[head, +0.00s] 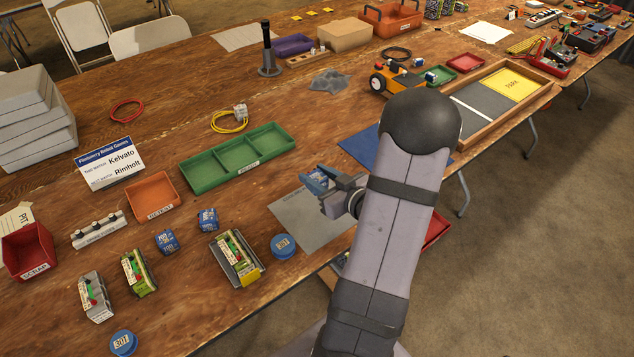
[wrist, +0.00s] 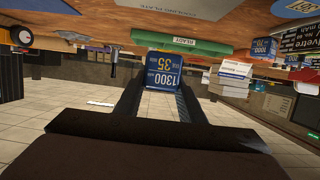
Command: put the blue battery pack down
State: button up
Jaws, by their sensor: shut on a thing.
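In the wrist view the pack (wrist: 163,76), marked 1300 and 35, sits between the two fingers. The wrist view appears upside down. Two other blue packs, one nearer the green tray (head: 208,219) and one nearer the chargers (head: 167,242), stand on the table. A green READY tray (head: 214,171) with three empty compartments lies to the left of my gripper. An orange RETEST tray (head: 153,191) and a red SCRAP bin (head: 28,250) are farther left.
Several chargers stand at the front, one with a yellow end (head: 236,259) near a round blue tin (head: 284,246). A name sign (head: 109,164) stands behind the orange tray. A blue mat (head: 362,146) lies behind my arm. A yellow cable (head: 230,121) lies behind the green tray.

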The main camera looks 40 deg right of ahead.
jog(key=shift+r, duration=0.25)
jog(key=w+a+f+n+g+y+b, duration=0.1)
jog(key=w+a+n+y, duration=0.1)
jog(key=w+a+y, duration=0.3)
jog(key=w+a+n+b, duration=0.1)
jog(key=w+a+n, duration=0.15)
jog(key=a, duration=0.55)
jog(key=w+r, duration=0.1)
jog(key=w, duration=0.5)
jog(key=shift+d+y, duration=0.35)
jog(key=shift+y, duration=0.05)
jog(key=shift+f+b, duration=0.35)
jog(key=shift+f, duration=4.55)
jog(key=shift+f, duration=0.1)
